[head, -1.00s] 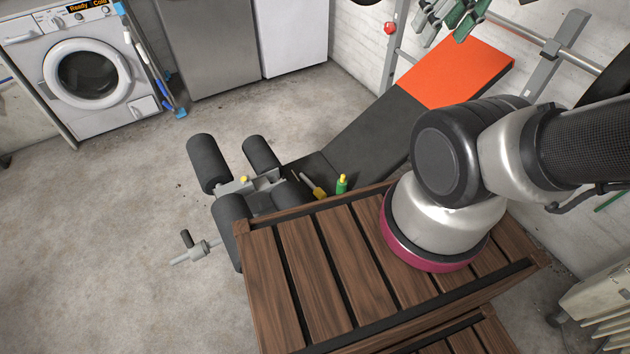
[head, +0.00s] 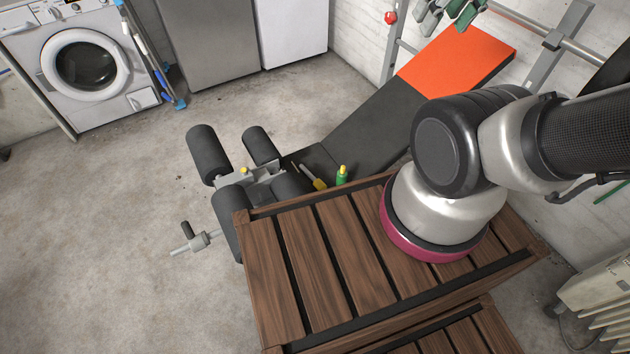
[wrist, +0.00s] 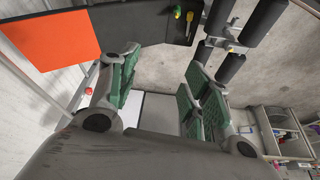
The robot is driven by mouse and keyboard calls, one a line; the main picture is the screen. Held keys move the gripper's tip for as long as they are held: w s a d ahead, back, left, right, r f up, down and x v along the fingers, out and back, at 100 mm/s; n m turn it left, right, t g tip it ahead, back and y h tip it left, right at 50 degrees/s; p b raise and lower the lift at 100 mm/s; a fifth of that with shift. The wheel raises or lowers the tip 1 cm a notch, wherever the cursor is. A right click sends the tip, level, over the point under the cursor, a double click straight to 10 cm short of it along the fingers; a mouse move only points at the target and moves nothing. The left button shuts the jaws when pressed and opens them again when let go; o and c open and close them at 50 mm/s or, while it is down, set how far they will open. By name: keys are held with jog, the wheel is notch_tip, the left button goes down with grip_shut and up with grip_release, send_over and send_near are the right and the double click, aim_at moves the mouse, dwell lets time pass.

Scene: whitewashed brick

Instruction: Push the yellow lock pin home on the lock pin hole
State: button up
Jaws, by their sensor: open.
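The yellow lock pin (head: 243,170) shows as a small yellow knob on the grey metal bracket (head: 262,182) between the black foam rollers of the weight bench. A small yellow spot, apparently the same pin (wrist: 229,48), shows between the rollers in the wrist view. The lock pin hole cannot be made out, so I cannot tell how deep the pin sits. My gripper (head: 450,12) is at the top of the head view, far up and right of the pin. In the wrist view its green-padded fingers (wrist: 160,92) are spread apart with nothing between them.
A slatted wooden table (head: 318,250) fills the front. The bench's orange backrest (head: 456,68) rises near the wall. Floor left of the bench is clear.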

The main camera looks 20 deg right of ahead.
jog(key=shift+o, duration=0.4)
jog(key=shift+a, duration=0.1)
jog(key=n+g, duration=0.3)
jog(key=g, duration=0.1)
send_over(316, 180)
jog(key=f, duration=3.5)
jog(key=w+f, duration=0.1)
jog(key=f, duration=1.7)
jog(key=shift+f, duration=0.4)
notch_tip(316, 180, down, 7)
jog(key=shift+s+r, duration=0.1)
